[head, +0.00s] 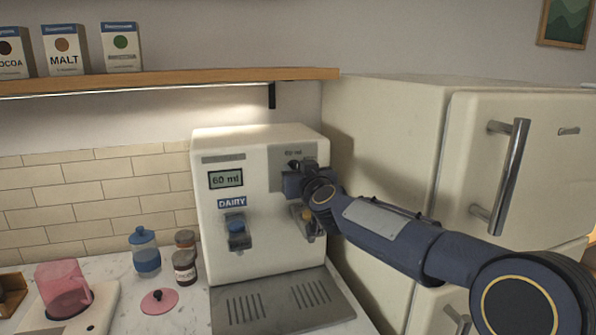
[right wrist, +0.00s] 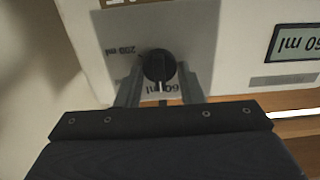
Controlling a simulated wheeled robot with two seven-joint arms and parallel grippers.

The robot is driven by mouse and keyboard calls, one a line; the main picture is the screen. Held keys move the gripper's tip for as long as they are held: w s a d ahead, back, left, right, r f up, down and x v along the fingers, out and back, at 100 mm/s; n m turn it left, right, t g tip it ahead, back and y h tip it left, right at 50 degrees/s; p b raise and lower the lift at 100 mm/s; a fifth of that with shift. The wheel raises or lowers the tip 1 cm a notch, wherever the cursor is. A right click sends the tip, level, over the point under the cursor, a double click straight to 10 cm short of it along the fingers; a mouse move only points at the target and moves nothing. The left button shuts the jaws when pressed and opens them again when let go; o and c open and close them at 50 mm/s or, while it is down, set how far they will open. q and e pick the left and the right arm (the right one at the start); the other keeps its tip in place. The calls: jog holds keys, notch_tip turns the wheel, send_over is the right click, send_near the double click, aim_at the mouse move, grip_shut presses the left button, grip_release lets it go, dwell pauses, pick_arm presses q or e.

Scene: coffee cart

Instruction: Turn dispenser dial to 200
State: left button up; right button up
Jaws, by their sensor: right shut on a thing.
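The white dispenser (head: 262,200) stands on the counter against the tiled wall. Its display (head: 226,179) reads 60 ml. My right gripper (head: 297,170) reaches in from the right to the grey dial panel and mostly hides the dial in the head view. In the right wrist view, the round black dial (right wrist: 157,66) sits between the two fingers of my right gripper (right wrist: 160,82), which is shut on it. The dial's light pointer mark faces the 60 ml label, and another ml label, hard to read, is at the left. My left gripper is not in view.
A cream fridge (head: 380,150) stands close at the right. A blue jar (head: 145,252), small brown jars (head: 185,268) and a pink pitcher (head: 64,287) are at the left.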

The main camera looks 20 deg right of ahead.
jog(key=shift+m, duration=0.3)
jog(key=m, duration=0.5)
jog(key=shift+d+f, duration=0.1)
jog(key=m+b, duration=0.1)
jog(key=m, duration=0.5)
jog(key=shift+f+m, duration=0.1)
jog(key=shift+m, duration=0.2)
jog(key=m+b, duration=0.1)
jog(key=m, duration=0.4)
jog(key=shift+d+f+m, duration=0.1)
jog(key=shift+m, duration=0.2)
jog(key=m+b, duration=0.1)
jog(key=m, duration=0.5)
jog(key=shift+f, duration=0.1)
jog(key=o, duration=0.9)
jog(key=shift+o, duration=0.2)
